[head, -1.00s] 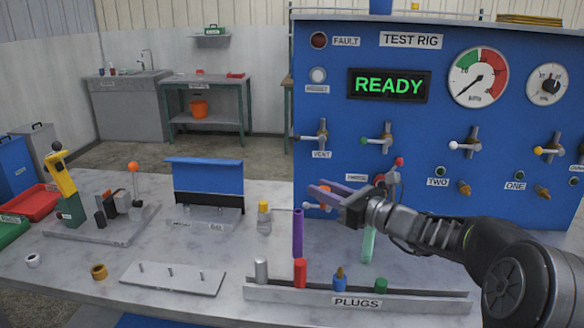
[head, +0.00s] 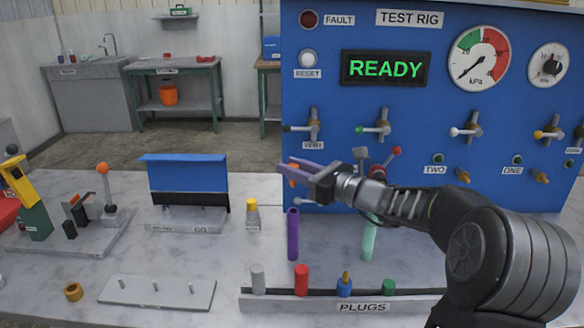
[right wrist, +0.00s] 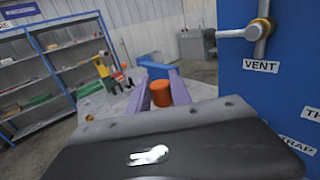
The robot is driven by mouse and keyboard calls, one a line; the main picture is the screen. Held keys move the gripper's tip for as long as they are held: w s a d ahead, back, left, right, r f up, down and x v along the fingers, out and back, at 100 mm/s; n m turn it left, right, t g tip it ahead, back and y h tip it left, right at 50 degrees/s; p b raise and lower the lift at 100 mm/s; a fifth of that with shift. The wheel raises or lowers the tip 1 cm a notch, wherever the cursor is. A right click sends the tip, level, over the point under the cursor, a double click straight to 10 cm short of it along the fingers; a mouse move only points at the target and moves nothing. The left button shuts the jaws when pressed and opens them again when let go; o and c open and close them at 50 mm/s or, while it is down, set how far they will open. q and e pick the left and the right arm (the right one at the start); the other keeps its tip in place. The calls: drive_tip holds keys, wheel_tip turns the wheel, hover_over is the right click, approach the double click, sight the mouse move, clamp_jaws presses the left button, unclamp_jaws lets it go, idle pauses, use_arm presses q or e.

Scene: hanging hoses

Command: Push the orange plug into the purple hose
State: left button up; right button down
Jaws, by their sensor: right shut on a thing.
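The purple hose (head: 293,235) stands upright on the bench behind the plug rack, its open end facing up. My right gripper (head: 288,169) is shut on the orange plug (head: 293,181), which shows partly between the purple fingers. The plug is above the top of the hose, apart from it. In the right wrist view the orange plug (right wrist: 160,93) sits between the two purple fingers (right wrist: 175,85). The hose is not visible there. My left gripper is not in view.
The plug rack (head: 400,304) holds grey, red, blue and green plugs in front of the hose. A light green hose (head: 369,240) stands to the right, partly behind my arm. The blue test rig (head: 330,120) rises behind, with valves. A yellow-capped bottle (head: 252,215) stands left of the hose.

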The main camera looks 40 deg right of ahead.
sight(293, 187)
drive_tip(key=shift+f+b, duration=2.35)
drive_tip(key=shift+f, duration=0.55)
drive_tip(key=shift+s+f+b, duration=0.1)
drive_tip(key=shift+f+b, duration=1.65)
drive_tip(key=shift+f, duration=0.15)
drive_tip(key=c, duration=1.1)
unclamp_jaws()
drive_tip(key=v, duration=0.7)
drive_tip(key=shift+s+d, duration=0.1)
drive_tip(key=shift+s, duration=0.25)
